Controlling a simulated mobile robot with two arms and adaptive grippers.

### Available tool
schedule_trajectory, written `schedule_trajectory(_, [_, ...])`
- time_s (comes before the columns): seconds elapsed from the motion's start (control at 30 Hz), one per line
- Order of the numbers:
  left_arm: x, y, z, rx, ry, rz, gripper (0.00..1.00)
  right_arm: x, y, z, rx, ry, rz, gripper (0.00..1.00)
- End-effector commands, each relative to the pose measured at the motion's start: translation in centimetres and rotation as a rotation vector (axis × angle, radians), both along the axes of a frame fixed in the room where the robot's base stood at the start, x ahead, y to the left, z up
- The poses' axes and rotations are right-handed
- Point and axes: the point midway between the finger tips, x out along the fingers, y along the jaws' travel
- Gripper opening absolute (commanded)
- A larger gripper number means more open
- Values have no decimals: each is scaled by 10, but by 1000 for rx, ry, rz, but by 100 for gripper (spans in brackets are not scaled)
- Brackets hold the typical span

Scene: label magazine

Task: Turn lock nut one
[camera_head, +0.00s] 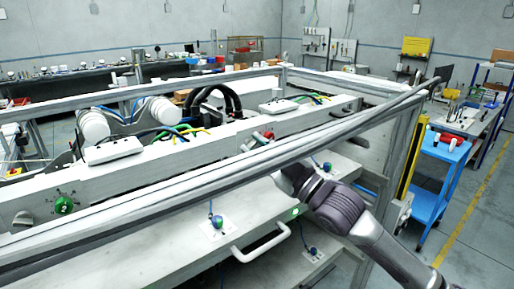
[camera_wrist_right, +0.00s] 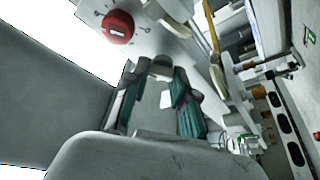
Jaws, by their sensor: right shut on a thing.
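A red round knob (camera_wrist_right: 118,26) with a white mark sits on a pale panel with dial marks at the top of the right wrist view. In the head view a small red part (camera_head: 268,134) shows just behind the rail. My right gripper (camera_wrist_right: 158,85) has its teal-padded fingers closed around a grey rounded part (camera_wrist_right: 161,67) beside the red knob, which I take for lock nut one; the fingers hide much of it. In the head view my right gripper (camera_head: 288,172) reaches up under the rail, its tips hidden. My left gripper is not in view.
A long grey rail (camera_head: 200,190) crosses in front of the machine. A green knob marked 2 (camera_head: 64,205) is at left. A white handle (camera_head: 262,245) and blue-stemmed knobs (camera_head: 217,221) stand on the lower panel. A blue cart (camera_head: 440,170) is at right.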

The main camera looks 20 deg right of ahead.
Motion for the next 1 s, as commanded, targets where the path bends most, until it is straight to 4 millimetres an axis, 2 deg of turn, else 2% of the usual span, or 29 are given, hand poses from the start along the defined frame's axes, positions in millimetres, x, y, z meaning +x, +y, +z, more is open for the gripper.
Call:
schedule_trajectory(0.27, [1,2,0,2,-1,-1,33,0,1,-1,27,10,1,0])
schedule_trajectory(0.47, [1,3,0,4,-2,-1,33,0,1,-1,118,43,2,0])
schedule_trajectory(0.73, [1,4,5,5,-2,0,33,0,1,1,335,120,2,0])
schedule_trajectory(1.0, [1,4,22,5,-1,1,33,0,1,3,576,209,0,0])
